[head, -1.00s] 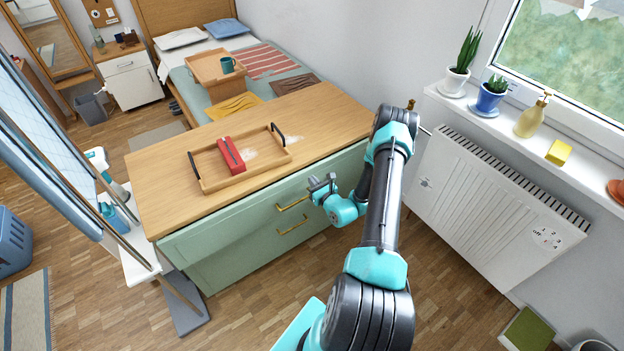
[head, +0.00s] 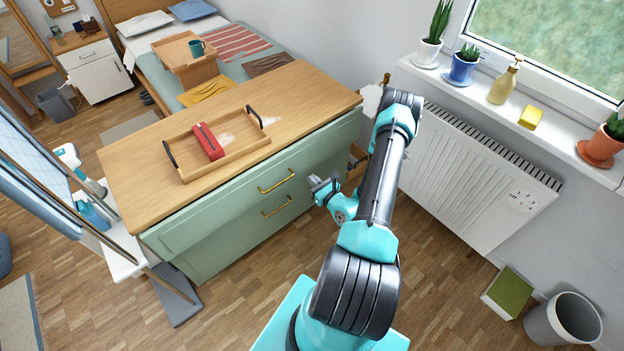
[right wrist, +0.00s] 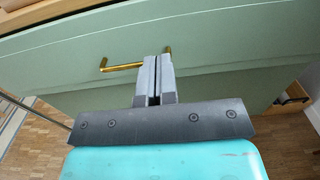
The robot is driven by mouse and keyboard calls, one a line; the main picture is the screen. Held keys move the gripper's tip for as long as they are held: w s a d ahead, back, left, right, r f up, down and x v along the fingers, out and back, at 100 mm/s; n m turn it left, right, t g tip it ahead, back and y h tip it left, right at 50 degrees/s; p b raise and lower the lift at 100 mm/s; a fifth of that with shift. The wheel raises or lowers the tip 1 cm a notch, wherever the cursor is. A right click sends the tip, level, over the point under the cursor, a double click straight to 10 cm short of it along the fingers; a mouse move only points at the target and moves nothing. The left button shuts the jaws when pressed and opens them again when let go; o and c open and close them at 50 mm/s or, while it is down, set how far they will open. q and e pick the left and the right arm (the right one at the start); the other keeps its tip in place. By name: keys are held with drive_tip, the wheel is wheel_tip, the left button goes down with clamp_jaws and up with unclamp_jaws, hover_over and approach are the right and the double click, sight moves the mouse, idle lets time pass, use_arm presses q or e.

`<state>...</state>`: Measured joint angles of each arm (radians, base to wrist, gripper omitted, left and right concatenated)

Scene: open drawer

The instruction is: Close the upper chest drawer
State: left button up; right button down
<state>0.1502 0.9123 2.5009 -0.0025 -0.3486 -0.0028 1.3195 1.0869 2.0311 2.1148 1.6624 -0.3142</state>
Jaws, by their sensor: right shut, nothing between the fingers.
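The chest (head: 225,230) is pale green with a wooden top. Its upper drawer front (head: 225,205) bears a brass handle (head: 276,182); any gap between this front and the body is too small to tell. A second brass handle (head: 278,207) is lower down. My right gripper (head: 318,185) is shut and empty, in front of the chest, to the right of the upper handle in the head view. In the right wrist view, the closed fingers (right wrist: 158,65) point at the green front and cover part of a brass handle (right wrist: 120,67). Contact cannot be told. My left gripper is not in view.
A wooden tray (head: 186,176) with a red object (head: 207,141) stands on the chest top. A radiator (head: 470,185) is on the right wall. A white stand (head: 122,262) is at the chest's left.

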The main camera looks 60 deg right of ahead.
sight(281, 182)
drive_tip(key=c, duration=1.6)
unclamp_jaws()
drive_tip(key=o, duration=0.3)
drive_tip(key=n, duration=0.1)
drive_tip(key=n+y, duration=0.1)
drive_tip(key=shift+f+n, duration=0.25)
drive_tip(key=shift+n, duration=0.05)
drive_tip(key=shift+o, duration=0.6)
drive_tip(key=shift+s+a+f+n+y, duration=0.1)
drive_tip(key=shift+n+y, duration=0.05)
drive_tip(key=shift+n, duration=0.3)
drive_tip(key=shift+s+f+n+y, duration=0.1)
drive_tip(key=shift+n+y, duration=0.05)
drive_tip(key=shift+n, duration=0.3)
drive_tip(key=s+f+n+y, duration=0.1)
drive_tip(key=n, duration=0.4)
drive_tip(key=s+f+n+g+y, duration=0.1)
drive_tip(key=f+n+y, duration=0.1)
drive_tip(key=n, duration=0.4)
drive_tip(key=f+n+y, duration=0.1)
drive_tip(key=n+y, duration=0.1)
drive_tip(key=n, duration=0.4)
drive_tip(key=shift+s+a+f, duration=0.15)
drive_tip(key=shift+s+a, duration=0.15)
drive_tip(key=shift+s, duration=0.1)
